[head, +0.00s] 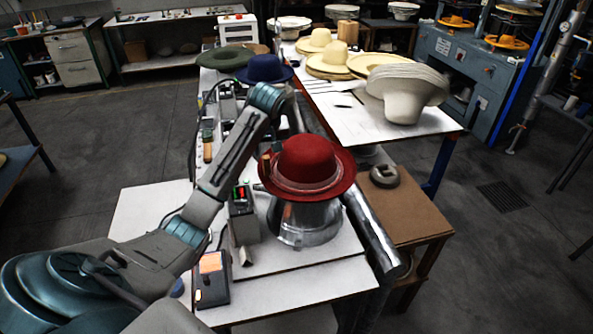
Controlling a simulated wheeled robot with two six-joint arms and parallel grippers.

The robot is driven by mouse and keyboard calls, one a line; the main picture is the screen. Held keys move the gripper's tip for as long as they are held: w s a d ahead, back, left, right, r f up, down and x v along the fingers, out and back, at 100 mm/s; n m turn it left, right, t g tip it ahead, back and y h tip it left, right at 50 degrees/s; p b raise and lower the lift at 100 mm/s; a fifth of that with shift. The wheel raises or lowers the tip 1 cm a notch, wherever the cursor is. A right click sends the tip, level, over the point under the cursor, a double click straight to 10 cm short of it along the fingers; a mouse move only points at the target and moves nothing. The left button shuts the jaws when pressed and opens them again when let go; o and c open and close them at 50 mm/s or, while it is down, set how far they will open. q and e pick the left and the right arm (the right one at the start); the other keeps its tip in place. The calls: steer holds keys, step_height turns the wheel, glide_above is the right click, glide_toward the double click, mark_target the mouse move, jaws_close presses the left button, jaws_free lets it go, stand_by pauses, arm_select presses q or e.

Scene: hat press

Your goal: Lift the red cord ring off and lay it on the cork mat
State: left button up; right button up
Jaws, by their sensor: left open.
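A red felt hat (306,160) sits crown up on a shiny metal block (303,222). The red cord ring (308,187) shows as a thin band around the base of the crown, just above the brim. My left gripper (268,158) is open at the left side of the hat, close to the crown and above the brim. The hat partly hides it, and I cannot tell whether it touches the cord. A brown, cork-coloured surface (410,215) lies on the low stand to the right; I cannot tell mat from stand top. My right gripper is not in view.
A dark grey round object (384,175) lies on the brown surface. A metal cylinder (372,235) runs between bench and stand. A small box with a red display (242,212) and an orange-screened device (212,280) are left of the block. A blue hat (264,69) stands behind.

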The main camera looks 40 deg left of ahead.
mark_target(266, 156)
arm_select(q)
steer(key=shift+a+f+p, duration=0.1)
steer(key=shift+f+p, duration=0.1)
steer(key=shift+p, duration=0.1)
steer(key=p+x, duration=0.2)
steer(key=x, duration=0.2)
steer(key=shift+s+f+p, duration=0.1)
steer(key=shift+s+p, duration=0.3)
steer(key=shift+w+f, duration=0.15)
steer(key=shift+f, duration=0.25)
jaws_close()
